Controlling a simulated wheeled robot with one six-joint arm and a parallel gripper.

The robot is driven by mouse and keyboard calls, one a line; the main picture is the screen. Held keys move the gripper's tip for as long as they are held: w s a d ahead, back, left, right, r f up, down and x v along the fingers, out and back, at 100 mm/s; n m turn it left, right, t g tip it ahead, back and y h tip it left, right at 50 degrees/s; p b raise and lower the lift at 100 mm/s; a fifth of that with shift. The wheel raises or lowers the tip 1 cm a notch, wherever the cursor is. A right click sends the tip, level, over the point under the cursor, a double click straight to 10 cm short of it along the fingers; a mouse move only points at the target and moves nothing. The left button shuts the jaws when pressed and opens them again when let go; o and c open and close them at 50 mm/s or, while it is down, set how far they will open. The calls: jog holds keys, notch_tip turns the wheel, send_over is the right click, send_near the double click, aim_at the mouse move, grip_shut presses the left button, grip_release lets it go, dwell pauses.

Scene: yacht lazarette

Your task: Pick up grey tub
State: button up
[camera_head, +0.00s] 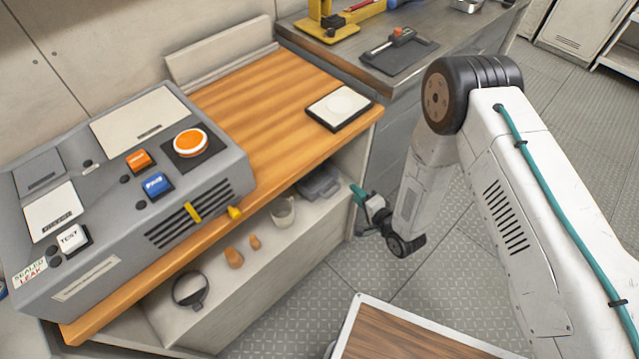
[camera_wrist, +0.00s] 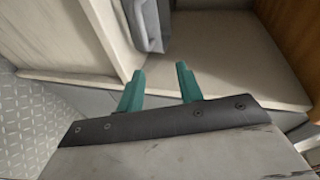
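A grey tub (camera_head: 320,183) sits on the lower shelf under the wooden worktop, near the shelf's right end. Its upper part is partly hidden by the worktop. In the wrist view a grey tub-like shape (camera_wrist: 148,24) shows at the top, cut off by the frame edge, beyond the fingertips. My gripper (camera_head: 356,194) is at the right end of the shelf, just right of the tub and apart from it. In the wrist view my gripper's two teal fingers (camera_wrist: 160,72) are spread with nothing between them.
The shelf (camera_head: 222,296) also holds a pale cup (camera_head: 282,212), two small orange items (camera_head: 234,258) and a black ring-shaped item (camera_head: 189,290). The wooden worktop (camera_head: 262,100) overhangs it, bearing a grey control panel (camera_head: 110,215). Patterned floor (camera_head: 300,305) is open in front.

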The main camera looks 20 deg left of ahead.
aim_at(335, 192)
jog(key=s+f+y, duration=0.1)
jog(key=s+f, duration=0.2)
jog(key=shift+m, duration=0.3)
jog(key=x, duration=0.7)
jog(key=shift+a+r, duration=0.1)
jog(key=shift+a, duration=0.3)
grip_shut()
dwell(0.6)
